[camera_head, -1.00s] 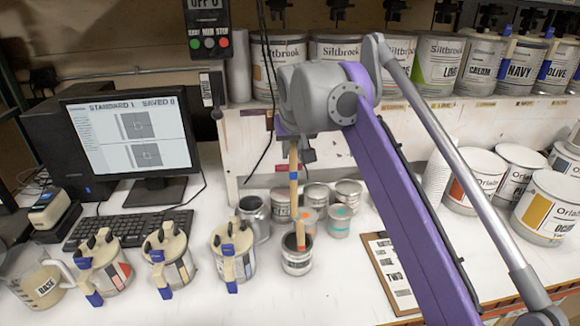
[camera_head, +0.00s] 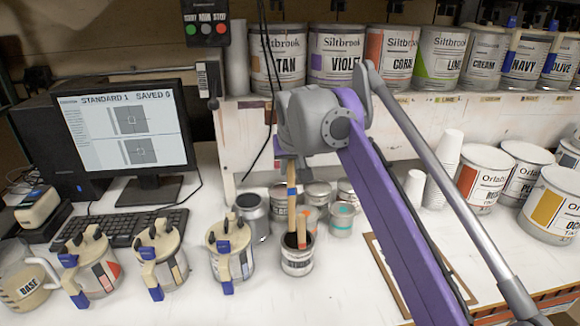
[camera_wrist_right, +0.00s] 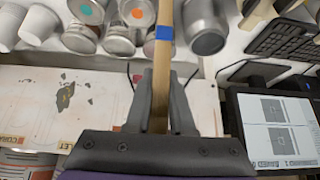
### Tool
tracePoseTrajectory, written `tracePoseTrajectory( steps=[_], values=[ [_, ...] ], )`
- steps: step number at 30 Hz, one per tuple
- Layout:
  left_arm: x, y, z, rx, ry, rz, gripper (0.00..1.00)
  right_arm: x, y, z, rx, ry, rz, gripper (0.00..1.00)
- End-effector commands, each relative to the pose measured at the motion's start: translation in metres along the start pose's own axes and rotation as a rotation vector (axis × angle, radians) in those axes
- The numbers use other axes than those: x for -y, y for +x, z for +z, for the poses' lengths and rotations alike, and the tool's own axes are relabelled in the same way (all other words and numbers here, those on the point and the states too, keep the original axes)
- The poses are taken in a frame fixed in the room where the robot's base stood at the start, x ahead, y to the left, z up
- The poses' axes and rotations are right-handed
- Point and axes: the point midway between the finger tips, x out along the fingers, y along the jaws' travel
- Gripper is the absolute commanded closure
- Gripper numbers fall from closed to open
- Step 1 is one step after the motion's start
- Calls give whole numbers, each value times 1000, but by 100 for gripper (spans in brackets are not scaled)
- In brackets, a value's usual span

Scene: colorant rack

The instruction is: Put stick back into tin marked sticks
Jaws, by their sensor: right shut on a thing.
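My right gripper (camera_head: 291,160) is shut on a wooden stick (camera_head: 292,205) with a blue band. The right wrist view also shows the stick (camera_wrist_right: 161,65) between the fingers (camera_wrist_right: 160,90). The stick hangs nearly upright over a small open metal tin (camera_head: 297,262) with a dark mouth and a pale label too small to read. Its lower end appears at or inside the tin's mouth; exact depth cannot be told. A second, orange-brown stick (camera_head: 302,228) seems to stand in that tin. My left gripper is not in view.
A taller silver can (camera_head: 252,213) stands just behind and left. Several small tins (camera_head: 341,219) stand close behind. Lidded pitchers (camera_head: 231,250) stand to the left. A clipboard (camera_head: 384,270) lies to the right. A shelf of colour cans (camera_head: 336,52) runs above.

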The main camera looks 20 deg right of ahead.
Motion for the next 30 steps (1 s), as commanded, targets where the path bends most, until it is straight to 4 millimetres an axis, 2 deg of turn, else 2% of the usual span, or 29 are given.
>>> tracePoseTrajectory(
  steps=[30],
  values=[
    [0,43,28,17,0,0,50,0,59,52,0,0,0,100]
  ],
)
